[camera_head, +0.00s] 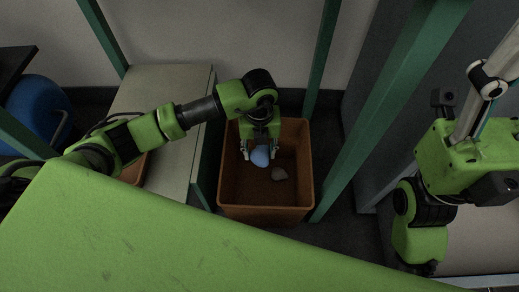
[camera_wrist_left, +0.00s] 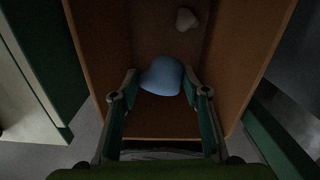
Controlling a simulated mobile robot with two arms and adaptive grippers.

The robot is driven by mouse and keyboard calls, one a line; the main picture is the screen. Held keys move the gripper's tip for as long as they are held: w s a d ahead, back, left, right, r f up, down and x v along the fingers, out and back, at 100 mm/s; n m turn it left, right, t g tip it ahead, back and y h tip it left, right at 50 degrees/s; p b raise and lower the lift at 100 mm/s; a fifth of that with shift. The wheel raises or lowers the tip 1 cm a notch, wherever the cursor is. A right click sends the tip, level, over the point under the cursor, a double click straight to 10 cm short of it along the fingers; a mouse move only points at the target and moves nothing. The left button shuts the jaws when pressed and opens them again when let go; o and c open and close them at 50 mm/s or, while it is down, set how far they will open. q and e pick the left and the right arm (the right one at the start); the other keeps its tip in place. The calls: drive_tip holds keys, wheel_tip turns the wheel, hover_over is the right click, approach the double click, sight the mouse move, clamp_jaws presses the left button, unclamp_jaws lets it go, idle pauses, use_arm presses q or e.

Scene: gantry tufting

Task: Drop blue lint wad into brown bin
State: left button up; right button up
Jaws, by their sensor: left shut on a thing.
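The blue lint wad (camera_head: 261,157) is held between the fingertips of my left gripper (camera_head: 260,150), over the brown bin (camera_head: 266,211) in the head view. In the left wrist view the blue lint wad (camera_wrist_left: 161,76) sits between the two fingers of the left gripper (camera_wrist_left: 163,88), with the brown bin (camera_wrist_left: 245,45) around and below it. A grey wad (camera_head: 279,174) lies on the bin floor; it also shows in the left wrist view (camera_wrist_left: 186,19). My right arm is at the right of the head view, but its fingers cannot be made out.
A pale table (camera_head: 150,90) stands left of the bin. Green posts (camera_head: 385,100) rise beside the bin. A blue round container (camera_head: 38,110) is at the far left. Another brown bin (camera_head: 133,172) is partly hidden behind my left arm.

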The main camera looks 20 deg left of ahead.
sight(259, 152)
use_arm(q)
drive_tip(key=o, duration=1)
drive_tip(key=shift+r, duration=0.1)
wheel_tip(259, 152, up, 12)
drive_tip(key=shift+s, duration=0.1)
